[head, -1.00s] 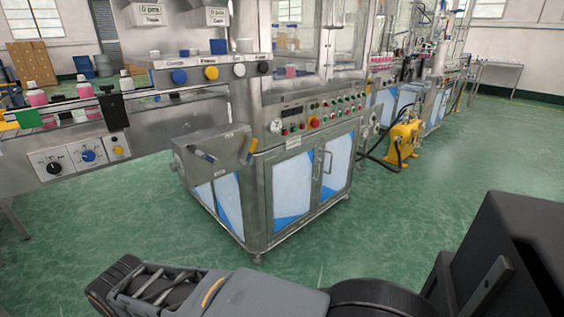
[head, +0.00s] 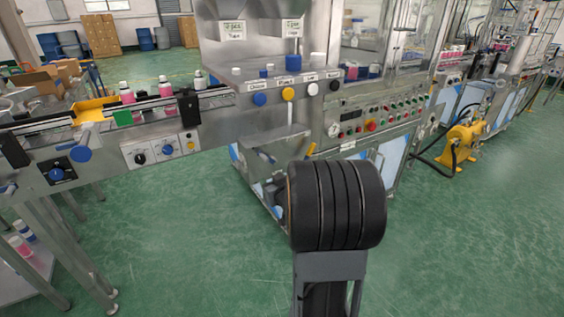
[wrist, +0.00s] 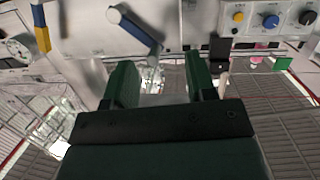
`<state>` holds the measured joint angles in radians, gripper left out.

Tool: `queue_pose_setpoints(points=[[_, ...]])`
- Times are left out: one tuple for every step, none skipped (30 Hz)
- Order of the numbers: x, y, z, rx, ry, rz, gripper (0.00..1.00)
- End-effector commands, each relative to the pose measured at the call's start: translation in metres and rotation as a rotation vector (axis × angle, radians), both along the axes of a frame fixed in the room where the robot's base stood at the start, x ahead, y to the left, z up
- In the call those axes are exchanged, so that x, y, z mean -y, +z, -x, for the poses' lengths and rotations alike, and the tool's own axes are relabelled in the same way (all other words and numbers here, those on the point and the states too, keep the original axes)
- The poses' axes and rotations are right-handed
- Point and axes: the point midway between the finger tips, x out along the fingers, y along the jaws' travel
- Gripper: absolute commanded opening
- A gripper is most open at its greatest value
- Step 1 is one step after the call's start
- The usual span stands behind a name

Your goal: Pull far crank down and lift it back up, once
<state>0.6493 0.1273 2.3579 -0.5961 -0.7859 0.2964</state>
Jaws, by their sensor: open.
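Two cranks stick out from the machine's front. The blue-handled crank (head: 266,156) is on the left and the yellow-handled crank (head: 310,150) on the right in the head view. In the wrist view the blue-handled crank (wrist: 133,28) slants just beyond my fingertips, and the yellow-handled crank (wrist: 41,28) hangs at the upper left. Which one is the far crank I cannot tell for sure. My gripper (wrist: 160,78) is open, with its two green fingers apart and nothing between them. In the head view my arm mostly hides it.
A row of coloured knobs (head: 288,94) sits above the cranks. A button panel (head: 378,122) is to the right. A conveyor with bottles (head: 126,92) runs left, with a control box (head: 160,150) below it. The green floor (head: 460,240) in front is clear.

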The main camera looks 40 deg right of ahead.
Motion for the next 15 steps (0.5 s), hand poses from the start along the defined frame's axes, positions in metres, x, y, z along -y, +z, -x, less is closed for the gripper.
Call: queue_pose_setpoints(points=[[0.009, 0.009, 0.002, 0.042, 0.012, -0.005, 0.51], [0.012, 0.012, 0.003, 0.068, 0.024, -0.008, 0.51], [0.015, 0.015, 0.004, 0.099, 0.037, -0.011, 0.51], [0.017, 0.017, 0.005, 0.12, 0.046, -0.012, 0.51], [0.019, 0.019, 0.006, 0.138, 0.054, -0.014, 0.51], [0.02, 0.021, 0.008, 0.16, 0.065, -0.017, 0.51], [0.022, 0.022, 0.008, 0.172, 0.07, -0.019, 0.51], [0.022, 0.023, 0.008, 0.184, 0.075, -0.021, 0.51], [0.023, 0.024, 0.008, 0.195, 0.082, -0.022, 0.51], [0.024, 0.024, 0.007, 0.201, 0.085, -0.023, 0.51], [0.024, 0.024, 0.006, 0.205, 0.088, -0.024, 0.51], [0.025, 0.025, 0.003, 0.209, 0.09, -0.023, 0.51], [0.025, 0.025, 0.001, 0.212, 0.091, -0.023, 0.51], [0.026, 0.025, -0.002, 0.213, 0.092, -0.023, 0.51], [0.026, 0.024, -0.007, 0.213, 0.092, -0.024, 0.51]])
